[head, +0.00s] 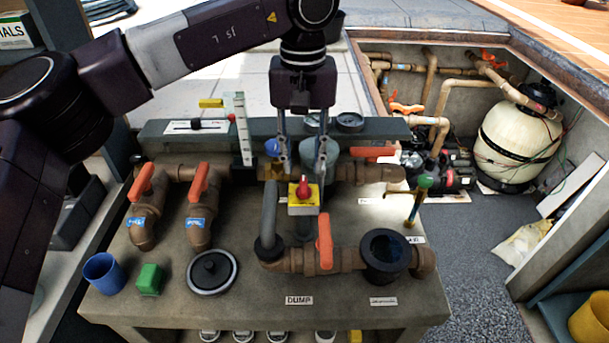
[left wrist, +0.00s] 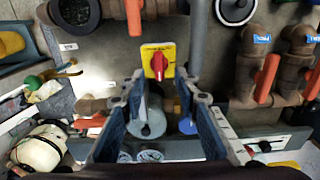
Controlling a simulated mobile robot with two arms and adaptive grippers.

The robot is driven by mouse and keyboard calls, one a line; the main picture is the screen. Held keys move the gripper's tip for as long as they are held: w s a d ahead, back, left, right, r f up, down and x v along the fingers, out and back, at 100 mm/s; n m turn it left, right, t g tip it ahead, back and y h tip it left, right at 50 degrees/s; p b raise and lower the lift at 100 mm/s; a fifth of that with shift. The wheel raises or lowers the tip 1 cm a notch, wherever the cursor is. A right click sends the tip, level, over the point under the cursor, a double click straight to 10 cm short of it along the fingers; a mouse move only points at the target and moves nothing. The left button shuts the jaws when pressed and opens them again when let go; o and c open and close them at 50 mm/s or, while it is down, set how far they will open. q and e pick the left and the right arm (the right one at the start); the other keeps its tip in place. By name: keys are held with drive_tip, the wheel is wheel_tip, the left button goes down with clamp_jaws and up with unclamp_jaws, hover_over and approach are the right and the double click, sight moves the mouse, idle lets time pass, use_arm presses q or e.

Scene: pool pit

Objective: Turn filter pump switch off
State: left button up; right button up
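The filter pump switch is a red rotary knob (head: 304,187) on a yellow square plate (head: 294,208), on a box at the middle of the bench. The red knob also shows in the left wrist view (left wrist: 158,64), just beyond the fingertips. My left gripper (head: 303,172) points down over the switch, with its two fingers apart and empty. In the left wrist view the open fingers (left wrist: 165,88) stand on either side of the switch's line, and I see no contact with the knob. My right gripper is in neither view.
Brown pipes with orange valve handles (head: 324,240) surround the switch. A blue cup (head: 104,272), a green block (head: 150,279) and a round black lid (head: 212,271) are at the bench's front left. A pit with a cream filter tank (head: 515,143) lies at the right.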

sight(304, 183)
use_arm(q)
drive_tip(key=shift+f+p, duration=0.4)
drive_tip(key=shift+f, duration=2.15)
clamp_jaws()
